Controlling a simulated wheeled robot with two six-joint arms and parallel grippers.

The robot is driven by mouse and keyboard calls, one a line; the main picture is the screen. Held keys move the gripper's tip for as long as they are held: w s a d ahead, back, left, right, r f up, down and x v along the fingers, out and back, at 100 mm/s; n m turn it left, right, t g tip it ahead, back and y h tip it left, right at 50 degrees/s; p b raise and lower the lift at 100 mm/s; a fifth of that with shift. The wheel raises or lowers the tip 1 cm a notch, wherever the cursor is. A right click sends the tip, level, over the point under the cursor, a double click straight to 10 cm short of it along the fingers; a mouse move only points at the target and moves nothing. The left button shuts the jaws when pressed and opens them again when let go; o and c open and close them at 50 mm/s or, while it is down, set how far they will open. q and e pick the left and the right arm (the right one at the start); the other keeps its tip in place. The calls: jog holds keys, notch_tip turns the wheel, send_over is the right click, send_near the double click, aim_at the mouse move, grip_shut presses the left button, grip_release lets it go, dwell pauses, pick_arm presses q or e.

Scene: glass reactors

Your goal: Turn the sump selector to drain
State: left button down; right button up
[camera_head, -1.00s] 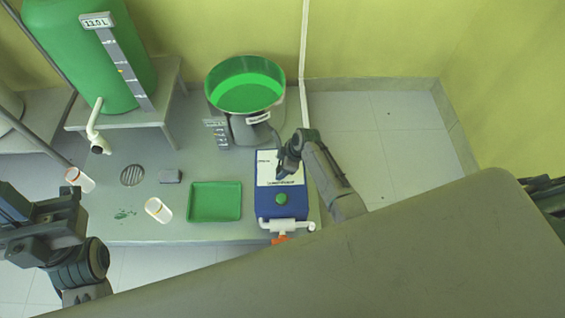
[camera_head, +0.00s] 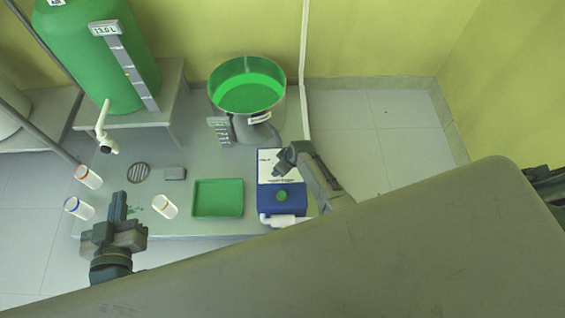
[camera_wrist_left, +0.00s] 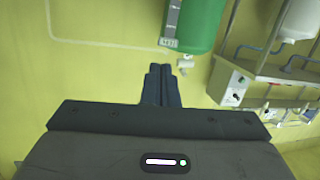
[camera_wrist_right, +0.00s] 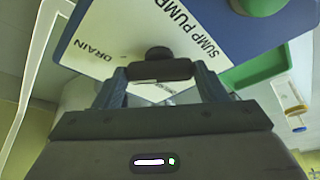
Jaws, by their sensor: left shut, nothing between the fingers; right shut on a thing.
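The sump pump box (camera_head: 263,199) is blue with a white label plate (camera_head: 268,162) and a green button (camera_head: 281,196). The right wrist view shows its plate (camera_wrist_right: 118,38) with the words DRAIN and SUMP PUMP. My right gripper (camera_head: 282,168) is over the plate, shut on the dark selector handle (camera_wrist_right: 160,70), with a finger at each end of its bar. I cannot tell which position the selector points to.
A green tray (camera_head: 217,212) lies left of the box. A steel pot of green liquid (camera_head: 248,93) stands behind it. Several vials (camera_head: 165,207) stand at the left, near a drain grate (camera_head: 138,173). A green tank (camera_head: 85,60) with a tap is at the back left.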

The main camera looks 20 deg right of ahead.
pick_arm(q)
jog(key=s+f+g, duration=0.2)
jog(key=f, duration=0.1)
jog(key=s+f+g, duration=0.1)
jog(key=shift+d+f+p, duration=0.3)
jog(key=shift+f+p, duration=0.05)
jog(key=shift+f, duration=0.05)
pick_arm(e)
jog(key=shift+m, duration=0.6)
jog(key=o, duration=1)
jog(key=shift+r, duration=0.15)
jog(key=p+v, duration=0.2)
jog(key=v, duration=0.1)
jog(key=shift+s+r, duration=0.15)
jog(key=shift+r, duration=0.05)
pick_arm(q)
jog(key=shift+s+a+f+m+g+y+p, duration=0.1)
jog(key=shift+s+a+f+m+g+p, duration=0.2)
jog(key=shift+s+g, duration=0.7)
jog(key=shift+s+a+f+n+g+y+p, duration=0.1)
jog(key=shift+s+f+g+p, duration=0.25)
jog(key=shift+s+g, duration=0.65)
jog(key=shift+s+a+f+m+g+y+p, duration=0.15)
jog(key=shift+s+g+p, duration=0.35)
jog(key=shift+s+g, duration=0.5)
pick_arm(e)
jog(key=shift+v, duration=3.55)
